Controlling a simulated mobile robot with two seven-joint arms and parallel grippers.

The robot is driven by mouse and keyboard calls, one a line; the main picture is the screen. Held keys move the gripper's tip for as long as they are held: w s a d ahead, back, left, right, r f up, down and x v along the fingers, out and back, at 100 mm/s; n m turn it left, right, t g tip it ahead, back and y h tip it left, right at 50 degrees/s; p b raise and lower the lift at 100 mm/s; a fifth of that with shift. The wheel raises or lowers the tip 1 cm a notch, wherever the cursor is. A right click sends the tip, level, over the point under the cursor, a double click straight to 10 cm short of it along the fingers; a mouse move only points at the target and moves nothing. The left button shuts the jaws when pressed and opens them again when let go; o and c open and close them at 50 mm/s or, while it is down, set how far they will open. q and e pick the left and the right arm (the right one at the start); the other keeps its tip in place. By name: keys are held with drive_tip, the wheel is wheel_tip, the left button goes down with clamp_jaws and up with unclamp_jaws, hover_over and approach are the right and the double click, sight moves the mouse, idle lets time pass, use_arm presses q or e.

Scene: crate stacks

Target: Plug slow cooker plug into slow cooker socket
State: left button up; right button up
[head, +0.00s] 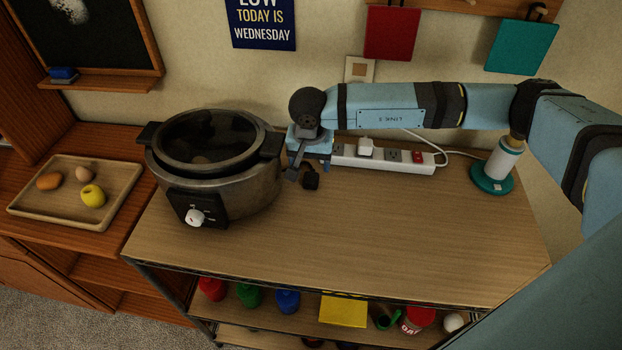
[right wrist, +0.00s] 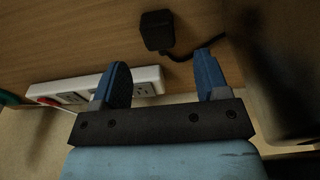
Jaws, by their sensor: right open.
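The slow cooker plug (head: 310,181) is a small black block lying on the wooden table, just right of the slow cooker (head: 266,190). In the right wrist view the plug (right wrist: 156,31) lies beyond the fingertips, its dark cable running right. My right gripper (head: 302,172) is open and empty, low beside the plug; in the right wrist view its blue fingers (right wrist: 162,62) are apart, with the plug outside them. A white power strip (head: 398,163) lies by the wall, its left end partly hidden by the gripper. Which of its sockets is the slow cooker's, I cannot tell. My left gripper is not in view.
A teal-based white holder (head: 492,183) stands at the right. A wooden tray (head: 62,212) with eggs and a yellow item is at the left. The table's front is clear.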

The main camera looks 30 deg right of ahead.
sight(311, 177)
drive_tip(key=shift+f+p, duration=0.55)
drive_tip(key=shift+f, duration=2.1)
drive_tip(key=c, duration=1)
